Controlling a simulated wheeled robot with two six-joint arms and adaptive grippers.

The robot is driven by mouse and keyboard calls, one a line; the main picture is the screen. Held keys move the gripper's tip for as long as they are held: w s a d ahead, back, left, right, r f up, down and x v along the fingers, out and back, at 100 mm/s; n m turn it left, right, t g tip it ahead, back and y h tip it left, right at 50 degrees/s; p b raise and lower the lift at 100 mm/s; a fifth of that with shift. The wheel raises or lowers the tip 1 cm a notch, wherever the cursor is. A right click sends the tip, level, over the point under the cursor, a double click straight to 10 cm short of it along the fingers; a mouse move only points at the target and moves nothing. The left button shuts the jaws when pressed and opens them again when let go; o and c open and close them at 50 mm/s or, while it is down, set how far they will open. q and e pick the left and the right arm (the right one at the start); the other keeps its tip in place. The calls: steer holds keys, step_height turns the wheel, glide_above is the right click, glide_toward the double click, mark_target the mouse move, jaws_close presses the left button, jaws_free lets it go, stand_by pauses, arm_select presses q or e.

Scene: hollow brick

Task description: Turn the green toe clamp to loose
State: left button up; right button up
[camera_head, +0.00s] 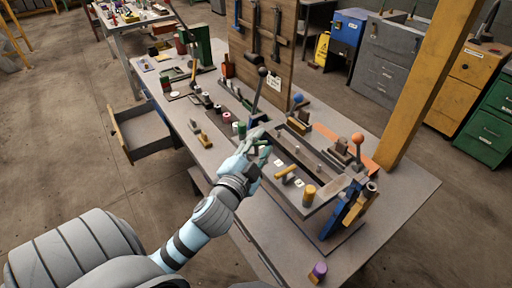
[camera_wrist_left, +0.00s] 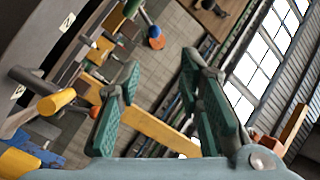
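My left gripper (camera_head: 262,139) is over the near-left part of the bench fixture (camera_head: 318,200). The left wrist view shows its two green-padded fingers (camera_wrist_left: 160,68) spread apart with nothing held between them. A dark green part shows close to the fingers in the head view, but I cannot tell whether it is the green toe clamp or a finger pad. A yellow-ended clamp bar (camera_head: 286,171) lies on the fixture's near side, right of the gripper; it also shows in the left wrist view (camera_wrist_left: 57,101). My right gripper is out of view.
An orange-knobbed lever (camera_head: 357,140) stands at the fixture's right end, and a black-knobbed lever (camera_head: 261,80) rises behind the gripper. A yellow post (camera_head: 425,80) stands at the right. The bench top (camera_head: 400,205) is clear at its right corner. A drawer (camera_head: 145,133) hangs open.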

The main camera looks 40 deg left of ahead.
arm_select(q)
steer(key=w+d+r+m+t+h, duration=0.1)
steer(key=d+r+m+t+h, duration=0.15)
steer(key=r, duration=0.25)
steer(key=w+d+r+m+t+h, duration=0.1)
steer(key=w+r+m+t, duration=0.1)
steer(key=r+m+t, duration=0.3)
steer(key=s+d+r+m+g+h, duration=0.1)
steer(key=d+r+m+g+h, duration=0.4)
steer(key=m+h, duration=0.6)
steer(key=s+d+r+m+g+h, duration=0.15)
steer(key=d+m+g+h, duration=0.55)
steer(key=m, duration=0.7)
steer(key=m+g+y, duration=0.6)
steer(key=g+y, duration=0.2)
steer(key=y, duration=0.7)
glide_toward(256, 144)
steer(key=shift+y, duration=0.25)
steer(key=b+x, duration=0.2)
steer(key=x, duration=0.7)
steer(key=shift+w+f+b, duration=0.2)
steer(key=shift+f+b, duration=0.05)
steer(key=shift+b, duration=0.05)
steer(key=shift+w+f, duration=0.1)
steer(key=shift+f, duration=0.3)
steer(key=shift+d, duration=0.1)
